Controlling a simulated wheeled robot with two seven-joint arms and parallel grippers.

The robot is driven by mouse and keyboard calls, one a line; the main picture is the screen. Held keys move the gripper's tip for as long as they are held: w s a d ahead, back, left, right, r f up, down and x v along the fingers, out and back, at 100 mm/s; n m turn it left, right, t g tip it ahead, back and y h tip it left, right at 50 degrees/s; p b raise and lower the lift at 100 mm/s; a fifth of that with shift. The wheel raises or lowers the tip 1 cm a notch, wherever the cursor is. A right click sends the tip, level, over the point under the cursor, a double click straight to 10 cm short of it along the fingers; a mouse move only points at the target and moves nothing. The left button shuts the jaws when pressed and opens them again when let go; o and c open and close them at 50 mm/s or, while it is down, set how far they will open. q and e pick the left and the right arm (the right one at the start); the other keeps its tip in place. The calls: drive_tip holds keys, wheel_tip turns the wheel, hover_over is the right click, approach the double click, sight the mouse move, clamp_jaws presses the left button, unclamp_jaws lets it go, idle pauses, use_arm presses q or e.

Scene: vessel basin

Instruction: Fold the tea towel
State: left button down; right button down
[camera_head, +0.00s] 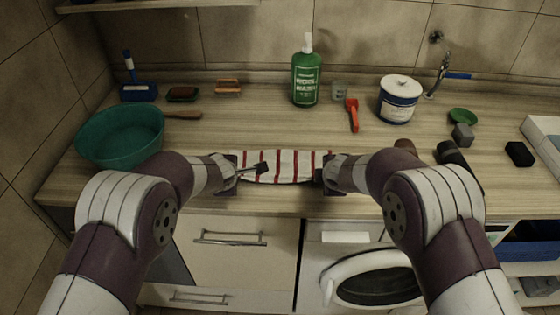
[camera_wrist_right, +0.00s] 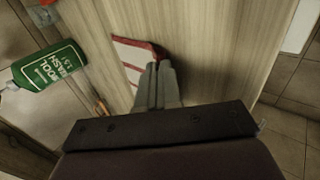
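The tea towel (camera_head: 288,162), white with red stripes, lies as a narrow strip on the worktop between my two grippers. My left gripper (camera_head: 262,169) reaches over its left part from the left; its dark fingertip is above or on the cloth, and the finger gap cannot be made out. My right gripper (camera_head: 322,174) is at the towel's right end. In the right wrist view its fingers (camera_wrist_right: 159,68) are together at the towel's edge (camera_wrist_right: 133,50), where a red border curls up at the fingertips. The fingers hide part of the cloth.
A teal basin (camera_head: 120,135) stands at the left. Dark blocks (camera_head: 519,153) lie at the right. The worktop's front edge is close to the towel.

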use_arm(q)
drive_tip(key=shift+w, duration=0.1)
use_arm(e)
drive_tip(key=shift+w, duration=0.1)
use_arm(q)
drive_tip(key=c, duration=1)
unclamp_jaws()
use_arm(e)
drive_tip(key=c, duration=1)
unclamp_jaws()
use_arm(q)
drive_tip(key=shift+r, duration=0.3)
use_arm(e)
drive_tip(key=shift+r, duration=0.25)
use_arm(q)
drive_tip(key=r, duration=0.1)
drive_tip(key=s+r, duration=0.1)
drive_tip(key=r, duration=0.1)
drive_tip(key=shift+s, duration=0.2)
use_arm(e)
drive_tip(key=r, duration=0.1)
drive_tip(key=s+r, duration=0.1)
drive_tip(key=r, duration=0.1)
drive_tip(key=shift+s+r, duration=0.1)
drive_tip(key=shift+s, duration=0.1)
use_arm(q)
drive_tip(key=v, duration=0.7)
use_arm(e)
drive_tip(key=v, duration=0.7)
